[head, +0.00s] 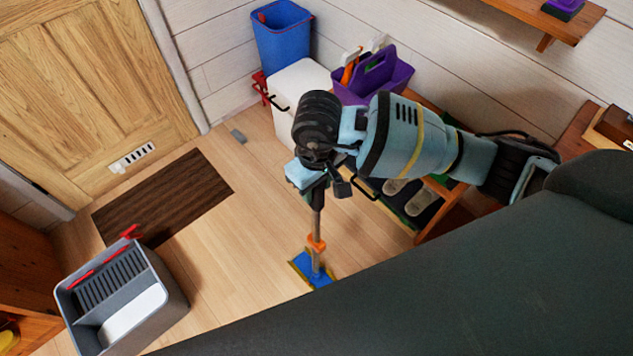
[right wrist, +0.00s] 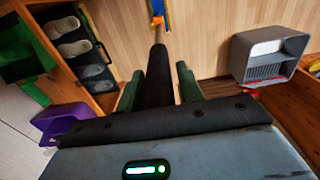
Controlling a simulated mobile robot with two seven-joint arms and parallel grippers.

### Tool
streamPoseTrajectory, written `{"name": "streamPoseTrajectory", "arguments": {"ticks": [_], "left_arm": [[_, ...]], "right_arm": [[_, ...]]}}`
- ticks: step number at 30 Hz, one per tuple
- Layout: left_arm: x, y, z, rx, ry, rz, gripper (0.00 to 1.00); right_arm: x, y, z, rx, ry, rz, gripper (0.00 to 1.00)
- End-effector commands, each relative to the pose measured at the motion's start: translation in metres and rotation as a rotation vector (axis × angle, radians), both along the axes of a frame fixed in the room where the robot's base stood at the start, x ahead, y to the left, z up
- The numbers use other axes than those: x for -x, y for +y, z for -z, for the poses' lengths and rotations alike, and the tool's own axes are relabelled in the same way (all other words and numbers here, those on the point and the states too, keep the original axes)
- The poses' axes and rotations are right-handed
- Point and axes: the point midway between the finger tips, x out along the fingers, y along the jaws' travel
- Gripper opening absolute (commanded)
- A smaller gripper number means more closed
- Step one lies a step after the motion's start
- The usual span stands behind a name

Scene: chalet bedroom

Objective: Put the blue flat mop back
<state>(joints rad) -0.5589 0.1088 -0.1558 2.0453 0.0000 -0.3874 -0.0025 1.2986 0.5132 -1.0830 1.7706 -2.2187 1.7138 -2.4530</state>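The blue flat mop has a blue flat head (head: 314,269) with yellowish edges and an orange collar above it, low over or on the floor; I cannot tell whether it touches. Its handle rises nearly upright to my right gripper (head: 318,187). The mop's blue head (right wrist: 159,10) shows only partly at that view's top edge. The top of the handle is hidden by my right arm. My left gripper is not in view.
A grey bucket with a slotted wringer (head: 113,282) stands at front left. A dark mat (head: 165,197) lies before the wooden door. A blue bin (head: 282,40), white box (head: 297,78), purple caddy (head: 397,76) and shoe rack (head: 439,222) line the wall. Mid-floor is clear.

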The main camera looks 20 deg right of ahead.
Motion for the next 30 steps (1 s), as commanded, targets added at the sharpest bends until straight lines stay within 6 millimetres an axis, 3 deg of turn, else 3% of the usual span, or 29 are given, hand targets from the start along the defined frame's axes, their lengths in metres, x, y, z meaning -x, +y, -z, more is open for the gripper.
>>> {"name": "streamPoseTrajectory", "arguments": {"ticks": [4,14,17,30], "left_arm": [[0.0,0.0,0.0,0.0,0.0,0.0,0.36],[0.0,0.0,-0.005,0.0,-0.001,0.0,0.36],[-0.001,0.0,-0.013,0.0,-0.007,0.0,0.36],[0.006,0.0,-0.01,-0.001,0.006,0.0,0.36]], "right_arm": [[0.004,-0.002,0.008,0.008,0.014,0.001,0.47],[0.004,-0.002,0.002,0.009,0.013,0.002,0.47],[0.003,-0.002,-0.01,0.009,0.01,0.002,0.47],[0.001,-0.001,-0.099,0.004,0.003,0.0,0.47]]}}
